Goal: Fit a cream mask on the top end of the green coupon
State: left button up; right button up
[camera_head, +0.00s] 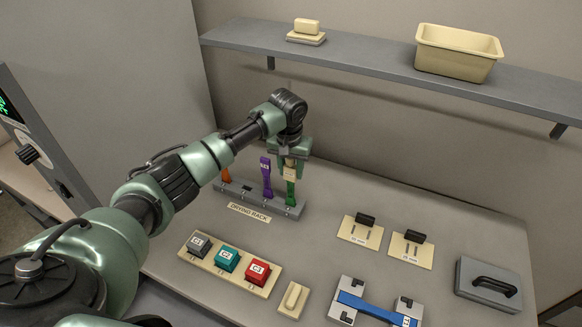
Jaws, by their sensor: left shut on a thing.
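The green coupon (290,193) stands upright in the right part of the grey drying rack (240,198). A cream piece (290,172), which looks like a cream mask, is at its top end, directly under my left gripper (290,163). My left gripper points down and is shut on this cream piece. The fingers hide part of it, so I cannot tell how far it sits over the coupon's end. Another cream block (293,299) lies on the table at the front. My right gripper is not in view.
A purple coupon (266,180) and an orange one (225,174) stand left in the rack. Grey, teal and red blocks (257,272) sit on a cream strip. A blue coupon (372,307) lies in a grey fixture. A shelf (370,64) holds a cream bin (458,55).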

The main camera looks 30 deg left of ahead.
pick_arm(q)
jog(key=shift+f, duration=0.1)
jog(key=o, duration=1.3)
jog(key=shift+o, duration=0.6)
jog(key=o, duration=0.4)
jog(key=shift+s+r, duration=0.2)
jog(key=shift+r, duration=1.05)
jog(key=shift+s+r, duration=0.15)
jog(key=shift+r, duration=1.1)
jog(key=shift+r, duration=0.1)
